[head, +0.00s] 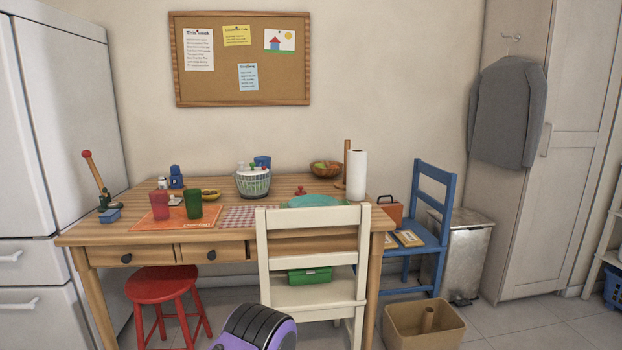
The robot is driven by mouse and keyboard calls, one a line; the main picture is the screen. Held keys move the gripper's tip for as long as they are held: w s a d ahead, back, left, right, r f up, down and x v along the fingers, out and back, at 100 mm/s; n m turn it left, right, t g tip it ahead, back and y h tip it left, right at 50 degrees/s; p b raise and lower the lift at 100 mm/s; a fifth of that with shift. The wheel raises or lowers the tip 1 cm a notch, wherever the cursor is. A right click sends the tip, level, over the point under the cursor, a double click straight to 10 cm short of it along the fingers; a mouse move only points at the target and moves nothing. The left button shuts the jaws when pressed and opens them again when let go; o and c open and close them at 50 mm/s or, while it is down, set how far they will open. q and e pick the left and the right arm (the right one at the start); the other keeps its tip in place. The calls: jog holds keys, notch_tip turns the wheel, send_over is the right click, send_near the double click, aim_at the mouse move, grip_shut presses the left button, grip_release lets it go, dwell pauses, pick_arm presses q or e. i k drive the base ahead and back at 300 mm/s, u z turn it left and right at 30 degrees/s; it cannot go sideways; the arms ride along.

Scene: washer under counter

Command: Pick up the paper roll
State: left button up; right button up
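The white paper roll (357,175) stands upright at the right end of the wooden table (120,215). A brown wooden post (347,160) rises close beside it on the left; I cannot tell whether they are joined. The white chair's backrest is just in front and to the left of the roll's lower end. Neither of my grippers is in view.
A white chair (313,217) and red stool (162,284) stand at the table's front. A blue chair (434,205) and tan bin (424,335) are at right. A purple and black object (255,328) is at the bottom.

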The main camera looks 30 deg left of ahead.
aim_at(356, 168)
jog(key=u, duration=0.7)
jog(key=i, duration=0.5)
jog(key=k, duration=0.5)
jog(key=u, duration=0.35)
jog(key=i, duration=0.75)
jog(key=u, duration=0.3)
